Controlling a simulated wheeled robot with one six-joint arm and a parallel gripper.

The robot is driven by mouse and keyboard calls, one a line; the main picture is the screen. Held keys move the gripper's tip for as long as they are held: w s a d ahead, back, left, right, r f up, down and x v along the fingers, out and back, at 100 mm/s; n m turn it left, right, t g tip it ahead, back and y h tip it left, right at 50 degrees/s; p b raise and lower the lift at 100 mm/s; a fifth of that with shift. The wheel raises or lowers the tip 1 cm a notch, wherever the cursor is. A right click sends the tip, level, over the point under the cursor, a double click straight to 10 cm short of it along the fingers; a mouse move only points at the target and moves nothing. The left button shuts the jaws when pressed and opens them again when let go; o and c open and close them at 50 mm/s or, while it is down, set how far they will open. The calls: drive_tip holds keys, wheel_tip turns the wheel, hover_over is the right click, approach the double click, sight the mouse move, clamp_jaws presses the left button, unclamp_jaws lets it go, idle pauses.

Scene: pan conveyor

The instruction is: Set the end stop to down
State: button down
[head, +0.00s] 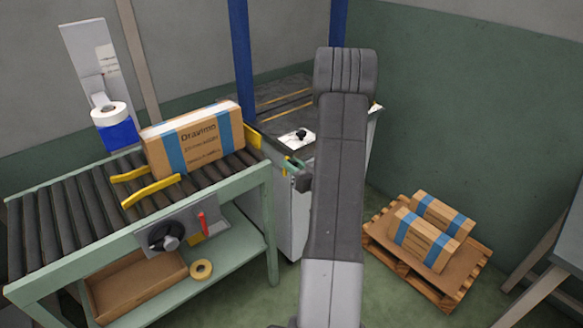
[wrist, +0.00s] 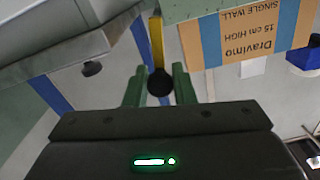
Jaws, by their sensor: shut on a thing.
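The yellow end stop (head: 252,134) stands at the right end of the roller conveyor, beside the printed carton (head: 195,140). In the wrist view a yellow bar of the end stop (wrist: 157,40) ends in a round black knob (wrist: 159,82). My gripper (wrist: 159,80) has its green fingers on both sides of that knob and is shut on it. In the head view my gripper (head: 293,165) is just right of the conveyor end, partly hidden by my arm. The carton shows upside down in the wrist view (wrist: 255,35).
The conveyor (head: 55,215) carries yellow guide rails (head: 150,190) and a panel with a black dial (head: 163,236) and red lever (head: 203,222). A dark-topped bench (head: 275,98) is behind. A pallet (head: 455,292) with cartons stands right; green floor lies between.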

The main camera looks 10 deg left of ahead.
drive_tip(key=shift+w+d+f+m+p, duration=0.1)
drive_tip(key=shift+w+d+f+m, duration=0.5)
drive_tip(key=shift+m, duration=1.85)
drive_tip(key=shift+w+d+f+m+p, duration=0.1)
drive_tip(key=shift+w+d+f+m, duration=0.5)
drive_tip(key=shift+m, duration=1.8)
drive_tip(key=shift+w+d+f+m+p, duration=0.1)
drive_tip(key=shift+w+f+m, duration=0.25)
drive_tip(key=shift+f+m, duration=1.35)
drive_tip(key=shift+r+m, duration=0.7)
drive_tip(key=shift+m, duration=0.15)
drive_tip(key=c, duration=1.3)
unclamp_jaws()
drive_tip(key=v, duration=1.3)
drive_tip(key=shift+s+d, duration=0.25)
